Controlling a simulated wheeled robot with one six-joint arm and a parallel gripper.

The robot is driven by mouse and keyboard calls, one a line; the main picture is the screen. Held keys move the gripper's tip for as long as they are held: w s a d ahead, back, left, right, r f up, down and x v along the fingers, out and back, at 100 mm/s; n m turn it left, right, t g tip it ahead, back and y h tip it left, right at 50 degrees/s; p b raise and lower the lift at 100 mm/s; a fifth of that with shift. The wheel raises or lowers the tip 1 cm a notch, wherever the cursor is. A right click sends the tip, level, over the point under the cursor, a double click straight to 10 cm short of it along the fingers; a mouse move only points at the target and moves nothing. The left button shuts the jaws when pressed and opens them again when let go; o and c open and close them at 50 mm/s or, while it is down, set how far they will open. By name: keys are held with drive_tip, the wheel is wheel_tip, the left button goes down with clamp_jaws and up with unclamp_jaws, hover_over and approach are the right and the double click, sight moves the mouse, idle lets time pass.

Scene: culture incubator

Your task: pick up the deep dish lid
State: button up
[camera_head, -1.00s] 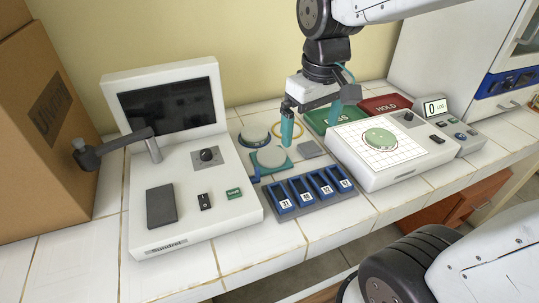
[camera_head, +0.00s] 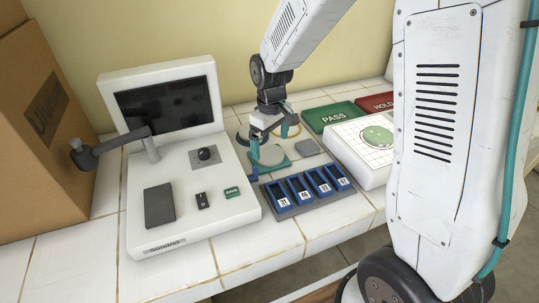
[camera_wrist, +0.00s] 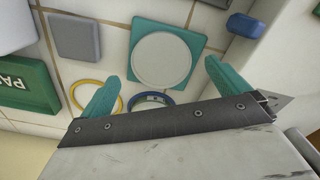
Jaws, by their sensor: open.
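I cannot tell for certain which round piece is the deep dish lid. A pale round disc (camera_head: 270,154) lies on a teal square mat (camera_head: 288,161); in the wrist view the disc (camera_wrist: 161,59) is whole and flat. A blue-rimmed round dish (camera_wrist: 150,98) sits beside the mat, partly hidden by my gripper's body. My gripper (camera_head: 269,141) is open and empty, above the dish and the mat's edge. In the wrist view its teal fingers (camera_wrist: 160,76) stand apart, either side of the dish, with the disc just beyond them.
A rack of blue numbered slots (camera_head: 308,188) stands in front. A white machine with a screen (camera_head: 185,190) is close on the left. A grey square block (camera_head: 307,147), a yellow ring (camera_wrist: 83,86) and a green PASS tray (camera_head: 334,116) lie to the right or behind.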

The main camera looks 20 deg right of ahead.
sight(270, 154)
drive_tip(key=shift+f, duration=1.6)
drive_tip(key=c, duration=1)
drive_tip(key=shift+c, duration=0.2)
drive_tip(key=shift+r, duration=0.15)
